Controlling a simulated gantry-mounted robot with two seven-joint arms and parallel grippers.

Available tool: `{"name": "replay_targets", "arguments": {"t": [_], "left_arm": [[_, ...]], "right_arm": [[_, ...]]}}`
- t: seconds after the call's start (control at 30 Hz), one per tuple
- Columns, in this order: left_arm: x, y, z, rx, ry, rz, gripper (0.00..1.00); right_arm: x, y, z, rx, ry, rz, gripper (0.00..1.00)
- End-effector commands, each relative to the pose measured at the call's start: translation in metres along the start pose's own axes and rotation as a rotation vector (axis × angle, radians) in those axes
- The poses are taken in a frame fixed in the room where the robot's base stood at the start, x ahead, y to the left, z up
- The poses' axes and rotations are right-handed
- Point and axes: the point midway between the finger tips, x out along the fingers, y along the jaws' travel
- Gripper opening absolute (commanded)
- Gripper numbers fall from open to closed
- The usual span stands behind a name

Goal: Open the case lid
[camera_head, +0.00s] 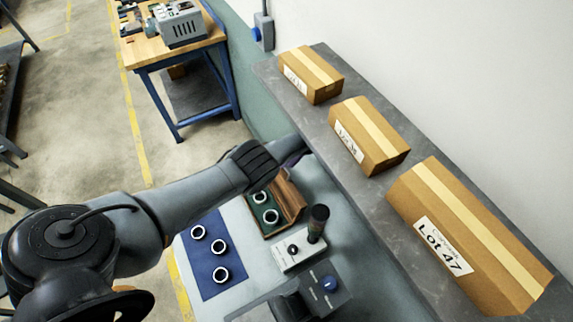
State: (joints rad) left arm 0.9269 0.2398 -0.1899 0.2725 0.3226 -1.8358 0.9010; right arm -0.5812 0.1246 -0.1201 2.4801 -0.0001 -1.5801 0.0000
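A wooden case (267,234) with a green inside stands on the light worktop, with pale rings showing in it. A brown wooden panel (291,197) stands tilted up along its right side and looks like the lid, raised. My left arm comes in from the left and hides the case's far end. My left gripper (290,151) is at the arm's far end, beyond the case and near the shelf edge. Its fingers cannot be made out, nor whether it touches the lid. My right gripper is not in view.
A blue mat (208,259) with 3 rings lies left of the case. A grey shelf (318,128) with cardboard boxes (369,136) runs along the right.

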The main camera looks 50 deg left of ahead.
Motion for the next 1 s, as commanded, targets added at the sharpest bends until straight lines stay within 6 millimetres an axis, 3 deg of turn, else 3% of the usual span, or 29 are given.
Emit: {"name": "replay_targets", "arguments": {"t": [0.2, 0.4, 1.0], "left_arm": [[-0.031, 0.002, 0.001, 0.000, 0.001, 0.002, 0.38], [-0.049, 0.002, 0.001, 0.001, 0.001, -0.001, 0.38], [-0.054, 0.001, 0.001, 0.001, 0.000, -0.001, 0.38]], "right_arm": [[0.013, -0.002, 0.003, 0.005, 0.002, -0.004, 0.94], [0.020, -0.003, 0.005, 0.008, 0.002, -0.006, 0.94], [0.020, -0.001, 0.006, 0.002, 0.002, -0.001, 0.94]]}}
